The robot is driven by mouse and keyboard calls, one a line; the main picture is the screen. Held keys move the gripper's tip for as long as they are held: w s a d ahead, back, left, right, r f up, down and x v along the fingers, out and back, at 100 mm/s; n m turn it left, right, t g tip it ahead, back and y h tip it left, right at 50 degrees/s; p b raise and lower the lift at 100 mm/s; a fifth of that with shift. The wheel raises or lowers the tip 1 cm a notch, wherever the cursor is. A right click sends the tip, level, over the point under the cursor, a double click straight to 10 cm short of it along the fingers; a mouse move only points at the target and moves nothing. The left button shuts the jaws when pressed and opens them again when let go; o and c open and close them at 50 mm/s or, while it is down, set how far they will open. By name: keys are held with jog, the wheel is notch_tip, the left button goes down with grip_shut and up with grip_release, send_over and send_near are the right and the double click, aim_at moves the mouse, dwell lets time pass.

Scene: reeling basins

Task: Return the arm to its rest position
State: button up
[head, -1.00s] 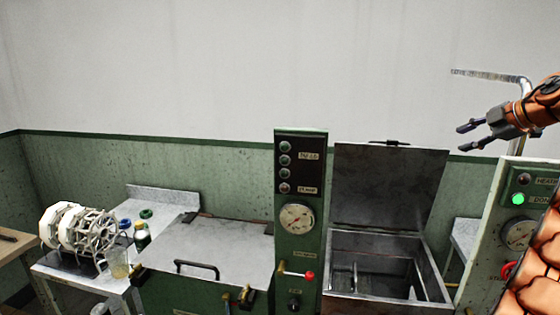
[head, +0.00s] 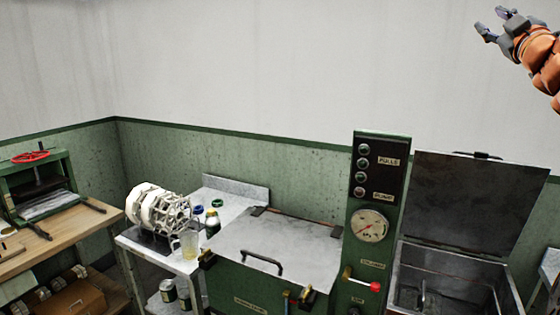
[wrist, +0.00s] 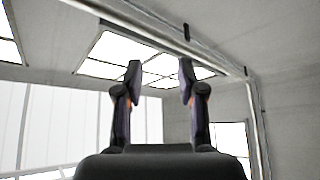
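My gripper (head: 494,24) is raised at the upper right of the head view, in front of the bare white wall. Its two fingers are apart with nothing between them. In the wrist view my gripper (wrist: 160,75) is also open and empty, with ceiling light panels (wrist: 110,48) and a pale metal pipe (wrist: 190,48) behind it. My orange arm enters from the right edge of the head view; most of it is out of frame.
A green control column (head: 375,260) stands between a closed-lid basin (head: 270,242) and an open basin (head: 470,195). A reel (head: 158,208) and jars sit on a side table (head: 235,185). A red-wheeled press (head: 38,180) stands on a wooden bench at left.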

jog(key=s+a+f+m+g+h, duration=0.2)
jog(key=s+a+f+m+g, duration=0.15)
jog(key=f, duration=0.95)
jog(key=s+a+f+m+g+h, duration=0.1)
jog(key=s+a+f+m+g, duration=0.3)
jog(key=f, duration=0.8)
jog(key=s+a+f+m+g+h, duration=0.2)
jog(key=s+f+m+g, duration=0.3)
jog(key=f, duration=0.8)
jog(key=s+a+f+n+g+y, duration=0.1)
jog(key=s+a+f+g, duration=0.3)
jog(key=s, duration=0.6)
jog(key=s+a+f+n+g+y, duration=0.1)
jog(key=s+a+f+g+y, duration=0.2)
jog(key=s+a+f, duration=0.6)
jog(key=s+a+f+n+g+y+b, duration=0.1)
jog(key=s+a+f+g, duration=0.4)
jog(key=s+f, duration=0.4)
jog(key=s+a, duration=0.1)
jog(key=s, duration=0.3)
jog(key=shift+a+f+y, duration=0.15)
jog(key=shift+a+y, duration=0.2)
jog(key=shift+y, duration=0.05)
jog(key=shift+d, duration=0.1)
